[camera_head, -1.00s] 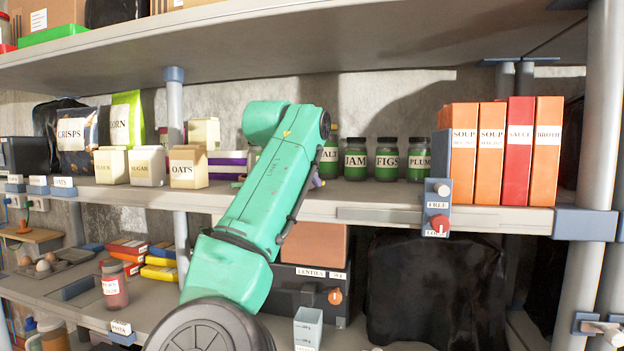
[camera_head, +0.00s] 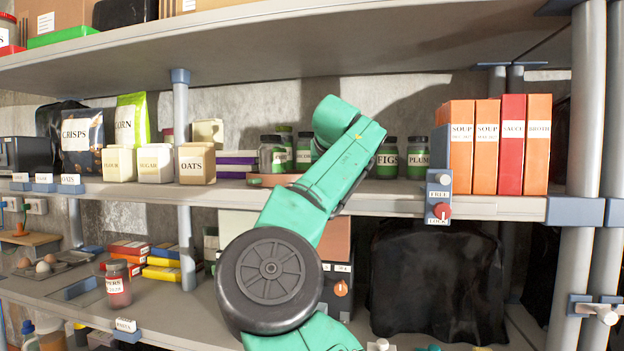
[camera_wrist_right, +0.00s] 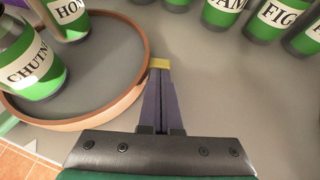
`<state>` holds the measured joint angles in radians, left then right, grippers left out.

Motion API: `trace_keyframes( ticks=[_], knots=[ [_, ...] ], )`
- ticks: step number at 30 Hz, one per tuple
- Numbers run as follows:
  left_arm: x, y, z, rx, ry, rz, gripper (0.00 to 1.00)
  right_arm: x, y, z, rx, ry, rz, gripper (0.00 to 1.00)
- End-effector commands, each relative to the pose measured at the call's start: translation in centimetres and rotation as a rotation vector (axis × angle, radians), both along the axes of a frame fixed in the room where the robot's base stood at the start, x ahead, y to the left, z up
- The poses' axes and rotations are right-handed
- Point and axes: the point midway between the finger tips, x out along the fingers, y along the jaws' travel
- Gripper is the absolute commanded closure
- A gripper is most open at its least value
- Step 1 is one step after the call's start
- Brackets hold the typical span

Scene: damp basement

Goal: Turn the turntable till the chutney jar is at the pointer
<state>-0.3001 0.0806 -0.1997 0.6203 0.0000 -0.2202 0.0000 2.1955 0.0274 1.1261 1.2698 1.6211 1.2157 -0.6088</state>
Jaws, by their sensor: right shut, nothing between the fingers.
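The turntable (camera_wrist_right: 95,75) has a grey top and a low orange-brown rim; part of its rim shows in the head view (camera_head: 268,181). The chutney jar (camera_wrist_right: 28,62), with a green label band, stands on it at the left of the wrist view. A honey jar (camera_wrist_right: 68,18), its label partly cut off, stands behind it. My right gripper (camera_wrist_right: 160,64) is shut and empty, just outside the rim on its right; I cannot tell whether it touches. In the head view my arm hides the gripper and part of the turntable. My left gripper is out of view.
Jam (camera_wrist_right: 222,10), figs (camera_wrist_right: 275,18) and other jars stand right of the gripper. Oats (camera_head: 196,163) and soup boxes (camera_head: 458,147) flank the area. A free/lock panel (camera_head: 438,197) is on the shelf edge. Bare shelf lies right of the rim.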

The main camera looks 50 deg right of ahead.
Motion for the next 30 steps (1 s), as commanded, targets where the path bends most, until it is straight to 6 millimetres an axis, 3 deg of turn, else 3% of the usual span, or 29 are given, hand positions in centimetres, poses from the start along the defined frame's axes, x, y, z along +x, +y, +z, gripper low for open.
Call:
trace_keyframes(
  ticks=[10,30],
  knots=[
    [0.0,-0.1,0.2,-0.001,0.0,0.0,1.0,0.6,-1.8,0.1,0.002,-0.001,0.162,1.0],
    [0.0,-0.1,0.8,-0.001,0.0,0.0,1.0,1.4,-3.0,0.0,0.001,0.001,0.158,1.0]
  ],
)
